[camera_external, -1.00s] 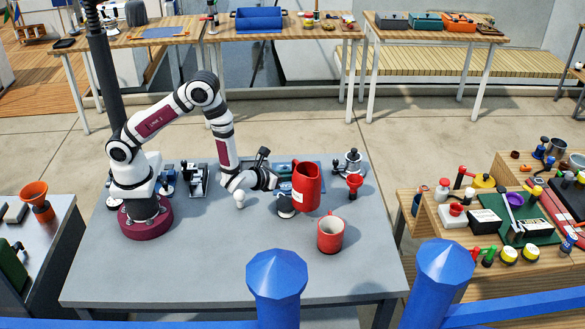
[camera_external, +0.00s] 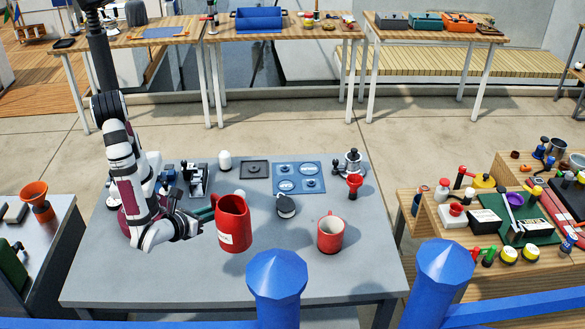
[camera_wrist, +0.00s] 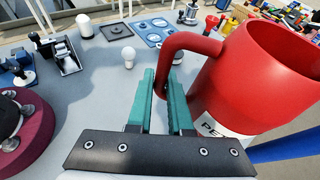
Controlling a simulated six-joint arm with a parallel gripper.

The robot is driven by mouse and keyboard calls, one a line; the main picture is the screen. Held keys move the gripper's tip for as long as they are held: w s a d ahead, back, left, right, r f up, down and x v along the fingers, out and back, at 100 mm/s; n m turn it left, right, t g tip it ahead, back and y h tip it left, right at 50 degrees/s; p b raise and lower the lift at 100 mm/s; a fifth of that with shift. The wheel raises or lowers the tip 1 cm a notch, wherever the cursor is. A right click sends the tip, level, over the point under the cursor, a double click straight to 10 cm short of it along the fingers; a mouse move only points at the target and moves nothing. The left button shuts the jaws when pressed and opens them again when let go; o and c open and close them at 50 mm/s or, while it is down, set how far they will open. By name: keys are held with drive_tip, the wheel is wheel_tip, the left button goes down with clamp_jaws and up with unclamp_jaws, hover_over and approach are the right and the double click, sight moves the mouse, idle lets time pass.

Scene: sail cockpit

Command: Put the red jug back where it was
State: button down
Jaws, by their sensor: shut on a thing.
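The red jug (camera_external: 234,224) has a white label and is held above the front middle of the grey table (camera_external: 150,275). My gripper (camera_external: 205,214) is shut on the jug's handle, on the jug's left side. In the wrist view the green fingers (camera_wrist: 165,100) are on either side of the lower handle, and the jug (camera_wrist: 255,80) fills the right with its open top showing. The jug looks roughly upright. Its height above the table is hard to tell.
A red mug with a pale inside (camera_external: 330,234) stands right of the jug. A dark round item with a white side (camera_external: 286,206) lies behind. The table's front left is clear.

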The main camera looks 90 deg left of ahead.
drive_tip(key=s+d, duration=0.2)
drive_tip(key=s, duration=0.7)
drive_tip(key=shift+n+g, duration=0.3)
drive_tip(key=shift+n, duration=0.1)
drive_tip(key=w+a+f, duration=0.2)
drive_tip(key=f, duration=0.1)
drive_tip(key=w+a+f, duration=0.6)
drive_tip(key=f, duration=0.1)
drive_tip(key=shift+a+f, duration=0.1)
drive_tip(key=shift+f, duration=0.3)
drive_tip(key=shift+f, duration=0.15)
drive_tip(key=c, duration=0.8)
unclamp_jaws()
drive_tip(key=shift+c, duration=0.2)
